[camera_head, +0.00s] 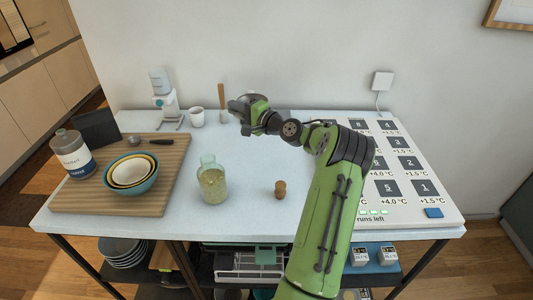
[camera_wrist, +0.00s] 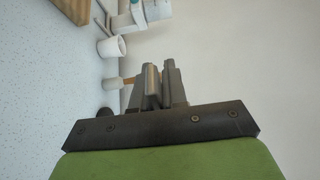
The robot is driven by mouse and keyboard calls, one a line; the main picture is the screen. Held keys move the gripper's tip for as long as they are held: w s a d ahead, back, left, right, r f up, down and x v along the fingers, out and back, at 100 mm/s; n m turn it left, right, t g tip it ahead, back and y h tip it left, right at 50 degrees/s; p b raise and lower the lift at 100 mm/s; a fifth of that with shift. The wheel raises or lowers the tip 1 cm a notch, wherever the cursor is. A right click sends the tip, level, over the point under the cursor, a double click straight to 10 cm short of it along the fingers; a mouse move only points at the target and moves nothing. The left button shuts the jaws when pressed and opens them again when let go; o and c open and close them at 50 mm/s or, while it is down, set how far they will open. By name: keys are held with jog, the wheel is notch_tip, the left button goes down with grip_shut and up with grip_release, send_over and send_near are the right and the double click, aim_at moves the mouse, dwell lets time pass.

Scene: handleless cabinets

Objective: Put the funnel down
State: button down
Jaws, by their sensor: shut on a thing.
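My gripper (camera_head: 240,110) is raised above the back middle of the white table, and its fingers also show in the wrist view (camera_wrist: 158,85). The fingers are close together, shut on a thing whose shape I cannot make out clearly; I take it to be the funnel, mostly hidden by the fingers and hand. No funnel shows plainly on the table. A glass bottle (camera_head: 212,186) with pale yellow-green contents stands upright in front of the gripper. A brown cork (camera_head: 280,190) stands to its right.
A wooden-handled tool (camera_head: 221,94) stands behind the gripper, beside a white cup (camera_head: 197,117) and a dispenser (camera_head: 163,98). At left, a wooden board (camera_head: 163,192) holds nested bowls (camera_head: 131,175) and a jar (camera_head: 72,155). A panel of labelled squares (camera_head: 425,207) covers the right. Table around the cork is clear.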

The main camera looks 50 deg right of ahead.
notch_tip(320, 180, down, 10)
jog(key=shift+s+d+r+b, duration=0.1)
jog(key=shift+d+b, duration=0.05)
jog(key=shift+b, duration=0.9)
jog(key=shift+f, duration=0.2)
jog(key=c, duration=1.2)
grip_release()
jog(key=shift+o, duration=0.2)
jog(key=shift+r, duration=0.1)
jog(key=shift+r, duration=0.25)
jog(key=s, duration=1.2)
jog(key=shift+d+f+p, duration=0.1)
jog(key=shift+d+p, duration=0.05)
jog(key=shift+p, duration=0.15)
